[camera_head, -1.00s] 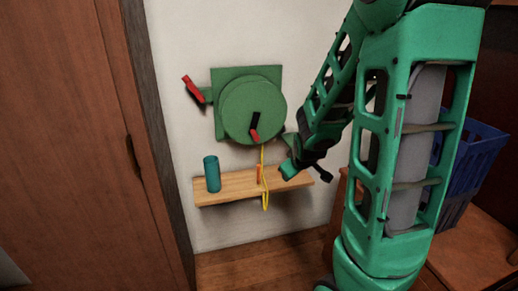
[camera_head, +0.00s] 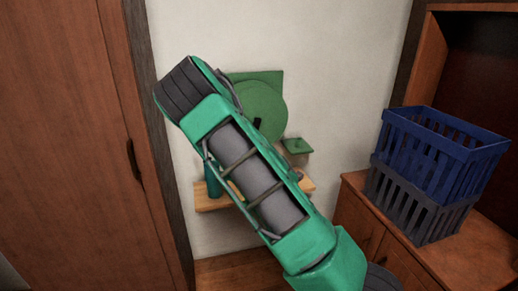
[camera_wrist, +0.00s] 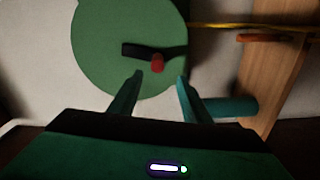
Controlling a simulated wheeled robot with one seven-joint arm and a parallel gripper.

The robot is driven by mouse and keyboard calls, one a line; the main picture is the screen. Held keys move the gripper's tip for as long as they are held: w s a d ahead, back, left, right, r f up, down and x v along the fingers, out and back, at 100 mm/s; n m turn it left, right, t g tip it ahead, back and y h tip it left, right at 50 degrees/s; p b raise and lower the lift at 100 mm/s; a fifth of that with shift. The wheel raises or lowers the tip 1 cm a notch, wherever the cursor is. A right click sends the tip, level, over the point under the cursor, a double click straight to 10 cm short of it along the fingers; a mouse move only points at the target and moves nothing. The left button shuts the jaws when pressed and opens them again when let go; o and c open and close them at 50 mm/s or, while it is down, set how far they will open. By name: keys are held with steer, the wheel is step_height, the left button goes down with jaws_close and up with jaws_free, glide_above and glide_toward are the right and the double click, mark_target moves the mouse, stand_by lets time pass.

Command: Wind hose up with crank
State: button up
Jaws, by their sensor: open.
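The green hose reel (camera_head: 262,104) is on the white wall, partly covered by my arm. In the wrist view its round green face (camera_wrist: 110,45) carries a black crank (camera_wrist: 134,50) with a red handle (camera_wrist: 157,63). My gripper (camera_wrist: 160,77) is open, its fingertips either side of and just short of the red handle; no contact shows. The yellow hose (camera_wrist: 250,28) runs away from the reel toward the wooden shelf (camera_wrist: 282,70). In the head view my gripper and the red handle are hidden behind my arm.
A teal cylinder (camera_head: 213,184) stands on the shelf (camera_head: 210,203) below the reel, and shows near my right finger in the wrist view (camera_wrist: 232,106). A blue crate (camera_head: 445,150) sits on a grey crate (camera_head: 418,205) on the right cabinet. A wooden door (camera_head: 65,150) is at left.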

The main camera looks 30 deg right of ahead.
steer(key=x, duration=0.4)
steer(key=d+r+x, duration=0.1)
steer(key=x, duration=0.1)
steer(key=shift+s, duration=0.2)
steer(key=shift+w+d+f, duration=0.15)
steer(key=shift+w+d, duration=0.1)
steer(key=shift+w, duration=0.4)
steer(key=shift+w+f, duration=0.2)
steer(key=shift+w, duration=0.5)
steer(key=shift+w+d, duration=0.25)
steer(key=shift+w, duration=0.15)
